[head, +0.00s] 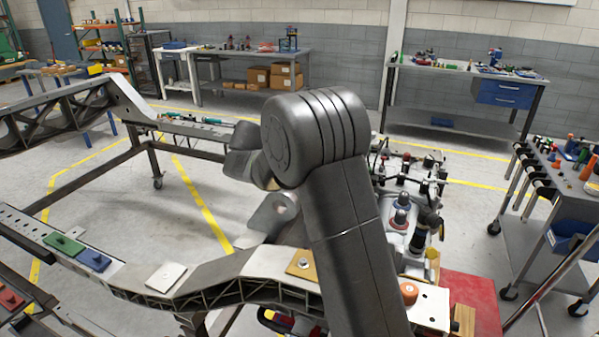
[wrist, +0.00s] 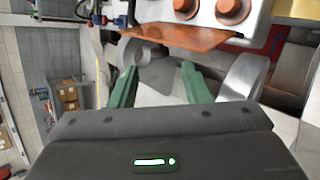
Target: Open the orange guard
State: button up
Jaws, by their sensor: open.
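The orange guard (wrist: 178,38) shows in the wrist view as a flat, orange-brown flap. It runs along the lower edge of a pale panel (wrist: 255,14) that carries two orange round knobs (wrist: 232,10). My gripper (wrist: 160,74) has two green fingers, spread apart with nothing between them. The fingertips point toward the guard and lie just below it in the picture; I see no contact. In the head view my dark arm covers the middle, and I cannot make out the guard or the gripper there.
The chassis frame (head: 215,274) crosses the front in the head view, with small coloured plates (head: 94,260) on it. A cluster of fittings (head: 402,215) stands right of my arm, near a red block (head: 473,300). A cart (head: 560,205) stands at right. Open floor lies behind.

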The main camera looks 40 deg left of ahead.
jog(key=v, duration=0.8)
jog(key=shift+s+r+b, duration=0.25)
jog(key=shift+s+b, duration=0.05)
jog(key=shift+b, duration=0.05)
